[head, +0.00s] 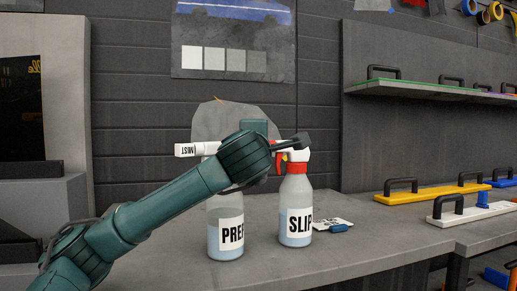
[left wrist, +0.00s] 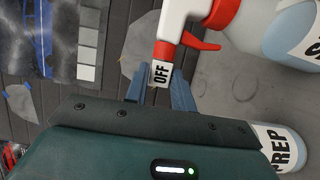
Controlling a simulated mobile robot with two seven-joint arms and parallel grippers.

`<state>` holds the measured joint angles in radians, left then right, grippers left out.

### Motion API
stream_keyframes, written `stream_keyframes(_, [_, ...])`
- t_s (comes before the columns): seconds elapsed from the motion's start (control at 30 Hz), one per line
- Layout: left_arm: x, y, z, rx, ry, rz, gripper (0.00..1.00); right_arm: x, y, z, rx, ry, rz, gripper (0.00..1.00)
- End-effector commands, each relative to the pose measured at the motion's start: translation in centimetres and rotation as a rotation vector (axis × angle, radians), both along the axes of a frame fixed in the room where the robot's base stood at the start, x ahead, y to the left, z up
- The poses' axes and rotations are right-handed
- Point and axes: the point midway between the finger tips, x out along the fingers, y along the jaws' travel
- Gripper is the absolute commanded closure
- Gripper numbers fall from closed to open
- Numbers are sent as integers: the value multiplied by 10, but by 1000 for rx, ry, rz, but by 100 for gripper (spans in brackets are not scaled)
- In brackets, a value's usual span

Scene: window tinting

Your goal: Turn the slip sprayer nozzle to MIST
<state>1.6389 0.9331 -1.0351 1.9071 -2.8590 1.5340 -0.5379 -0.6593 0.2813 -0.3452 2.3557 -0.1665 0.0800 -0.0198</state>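The slip sprayer (head: 296,212) stands upright on the bench, with a white and red head and a "SLIP" label. In the left wrist view its white nozzle (left wrist: 161,73) shows the word OFF. My left gripper (head: 291,145) is at the sprayer's head and hides the nozzle in the head view. In the left wrist view the left gripper's two blue fingers (left wrist: 160,86) lie on either side of the nozzle, close to it. I cannot tell whether they press on it. The red trigger (left wrist: 200,42) is beside the nozzle. My right gripper is not in view.
The prep sprayer (head: 226,232) stands just left of the slip sprayer, under my left arm. Its white nozzle (head: 190,150) reads MIST. A small blue item and a white card (head: 333,224) lie to the right. Handled yellow (head: 428,192) and white tools lie farther right.

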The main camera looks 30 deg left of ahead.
Motion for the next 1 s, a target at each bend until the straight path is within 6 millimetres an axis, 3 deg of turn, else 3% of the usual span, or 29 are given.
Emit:
stream_keyframes(0.2, [0, 0, 0, 0, 0, 0, 57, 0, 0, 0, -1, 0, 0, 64])
stream_keyframes(0.57, [-7, -4, 0, 0, 0, 0, 56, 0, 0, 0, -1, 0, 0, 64])
stream_keyframes(1.0, [-86, -45, 1, 1, -2, -5, 56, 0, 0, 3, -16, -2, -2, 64])
